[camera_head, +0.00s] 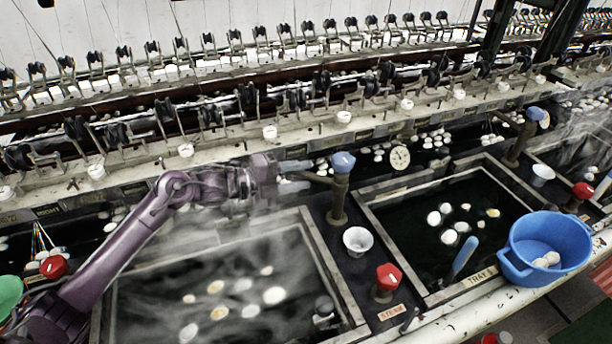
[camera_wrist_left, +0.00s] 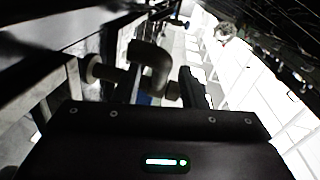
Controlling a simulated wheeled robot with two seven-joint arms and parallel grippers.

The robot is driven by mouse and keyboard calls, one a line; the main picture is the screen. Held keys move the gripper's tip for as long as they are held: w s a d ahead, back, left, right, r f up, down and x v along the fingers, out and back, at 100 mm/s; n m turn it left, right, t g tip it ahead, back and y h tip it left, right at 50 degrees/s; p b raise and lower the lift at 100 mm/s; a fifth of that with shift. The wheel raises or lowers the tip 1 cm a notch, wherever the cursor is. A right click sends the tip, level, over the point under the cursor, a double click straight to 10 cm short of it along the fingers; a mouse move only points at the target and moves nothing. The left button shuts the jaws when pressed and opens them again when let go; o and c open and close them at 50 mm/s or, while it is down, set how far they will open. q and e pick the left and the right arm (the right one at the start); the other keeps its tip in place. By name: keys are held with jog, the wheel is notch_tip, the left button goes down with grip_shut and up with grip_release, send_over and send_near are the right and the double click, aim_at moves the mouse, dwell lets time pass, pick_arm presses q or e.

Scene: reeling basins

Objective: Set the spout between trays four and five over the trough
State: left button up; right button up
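The spout (camera_head: 338,200) is a brown standpipe with a blue knob, on the dark panel between two trays. Its arm points left, toward the left tray's back right corner. My left gripper (camera_head: 294,177) is at the arm's free end, with its fingers apart, one on either side. In the left wrist view the bent pipe (camera_wrist_left: 150,65) shows just beyond the gripper body; contact is unclear. The left tray (camera_head: 318,262) is steaming; the right tray (camera_head: 375,222) bears a partly readable tray label. The dark trough (camera_head: 378,154) runs behind the trays. My right gripper is out of view.
A white cup (camera_head: 357,240) and a red steam knob (camera_head: 388,276) stand near the spout. A blue basin (camera_head: 546,246) sits at the right tray's front corner. Another blue-knobbed spout (camera_head: 524,135) stands farther right.

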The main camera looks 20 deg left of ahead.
pick_arm(q)
jog(key=b+v, duration=0.1)
jog(key=v, duration=0.4)
jog(key=shift+s+a, duration=0.3)
